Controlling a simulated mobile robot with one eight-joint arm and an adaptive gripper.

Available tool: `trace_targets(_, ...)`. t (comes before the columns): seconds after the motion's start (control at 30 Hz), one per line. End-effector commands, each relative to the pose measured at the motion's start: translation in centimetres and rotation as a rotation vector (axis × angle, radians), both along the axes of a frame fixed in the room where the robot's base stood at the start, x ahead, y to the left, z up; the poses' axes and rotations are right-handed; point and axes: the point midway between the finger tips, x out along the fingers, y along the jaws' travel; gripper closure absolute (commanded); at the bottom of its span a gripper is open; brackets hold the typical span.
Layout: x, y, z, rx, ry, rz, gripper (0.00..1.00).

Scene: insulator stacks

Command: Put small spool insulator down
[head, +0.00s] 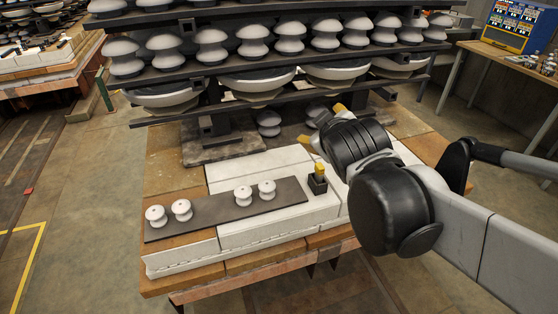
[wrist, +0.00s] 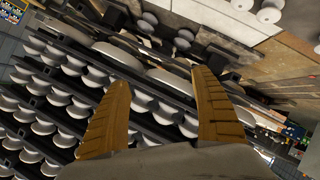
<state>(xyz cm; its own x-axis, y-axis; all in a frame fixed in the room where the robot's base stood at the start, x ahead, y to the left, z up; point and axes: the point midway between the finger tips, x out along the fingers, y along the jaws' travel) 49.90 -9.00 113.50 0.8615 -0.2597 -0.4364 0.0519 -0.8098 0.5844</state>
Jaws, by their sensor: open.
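Small white spool insulators stand upright in two pairs on a dark strip (head: 220,207) in the head view. One pair is at the left end, with an outer spool (head: 156,215) and an inner spool (head: 181,210). The other pair, a left spool (head: 243,195) and a right spool (head: 267,189), is right of the middle. My gripper (head: 322,123) is above the back right of the table, apart from these spools. Its yellow fingers are spread with nothing between them, as the wrist view (wrist: 162,78) also shows. A spool (wrist: 268,14) is at that view's upper right.
A dark rack (head: 300,55) of large insulators rises behind the table, close to my gripper. More white pieces (head: 268,123) stand under it. A small black holder with a yellow top (head: 318,181) stands right of the strip. White slabs (head: 285,222) in front are clear.

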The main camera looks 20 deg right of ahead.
Motion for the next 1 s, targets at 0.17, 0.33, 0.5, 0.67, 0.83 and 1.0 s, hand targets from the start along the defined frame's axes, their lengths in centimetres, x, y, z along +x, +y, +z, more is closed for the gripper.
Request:
trace_targets(0.17, -9.6, 6.0, -7.5, 0.439, 0.259, -0.126, 0.25)
trace_targets(0.33, -13.6, 8.8, -10.0, 0.593, 0.379, -0.175, 0.25)
trace_targets(0.5, -14.0, 9.1, -10.2, 0.609, 0.392, -0.182, 0.25)
trace_targets(0.67, -14.0, 9.1, -10.2, 0.606, 0.391, -0.181, 0.25)
trace_targets(0.83, -14.0, 9.1, -10.2, 0.606, 0.391, -0.181, 0.25)
trace_targets(1.0, -14.0, 9.1, -10.2, 0.606, 0.391, -0.181, 0.25)
